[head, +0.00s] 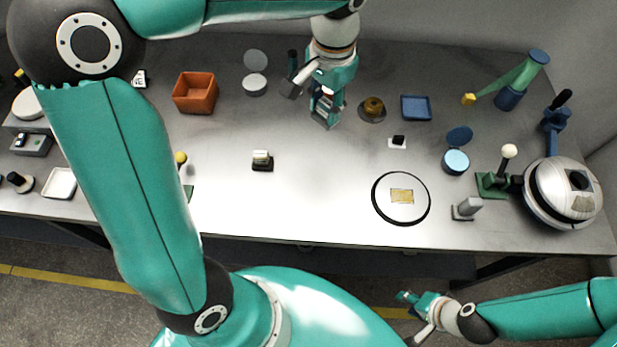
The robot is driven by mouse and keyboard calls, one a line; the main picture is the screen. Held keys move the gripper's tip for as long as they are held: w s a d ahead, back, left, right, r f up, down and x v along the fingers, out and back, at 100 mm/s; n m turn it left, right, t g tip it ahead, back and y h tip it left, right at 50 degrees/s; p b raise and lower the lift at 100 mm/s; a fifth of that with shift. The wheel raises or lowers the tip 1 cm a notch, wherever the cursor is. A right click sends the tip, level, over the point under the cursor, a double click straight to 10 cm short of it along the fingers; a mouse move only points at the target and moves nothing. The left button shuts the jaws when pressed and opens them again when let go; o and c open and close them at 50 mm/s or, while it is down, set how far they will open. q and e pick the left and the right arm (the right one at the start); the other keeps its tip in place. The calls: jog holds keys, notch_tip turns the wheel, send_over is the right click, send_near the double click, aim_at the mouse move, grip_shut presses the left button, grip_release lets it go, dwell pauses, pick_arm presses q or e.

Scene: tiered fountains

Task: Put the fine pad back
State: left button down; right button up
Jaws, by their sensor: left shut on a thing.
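My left gripper (325,116) is in the head view at the back middle of the bench, pointing down. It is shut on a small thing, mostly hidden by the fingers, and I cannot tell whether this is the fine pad. A round disc with a black rim (386,212) lies at the front right of the bench, with a gold-brown rectangular patch (402,196) on it. A small black piece (398,140) sits on a white card further back. My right gripper (408,298) is off the bench at the lower right; its fingers are too small to read.
An orange box (195,92), a brown round piece (373,108) and a blue tray (416,107) stand near the back. A small dark stand (262,164) is at the middle. A silver dome (563,190) and green stand (490,185) crowd the right. The front middle is clear.

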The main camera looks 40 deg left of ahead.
pick_arm(q)
jog(key=s+a+r+b, duration=0.1)
jog(key=s+r, duration=0.2)
jog(key=s, duration=0.1)
jog(key=shift+m, duration=0.4)
jog(key=f+b, duration=0.1)
jog(key=f, duration=1.3)
jog(key=shift+s+f, duration=0.1)
jog(key=shift+s, duration=0.1)
jog(key=shift+f, duration=2.45)
jog(key=shift+f+b, duration=0.15)
jog(key=shift+b, duration=0.25)
jog(key=c, duration=0.8)
grip_release()
jog(key=shift+o, duration=0.2)
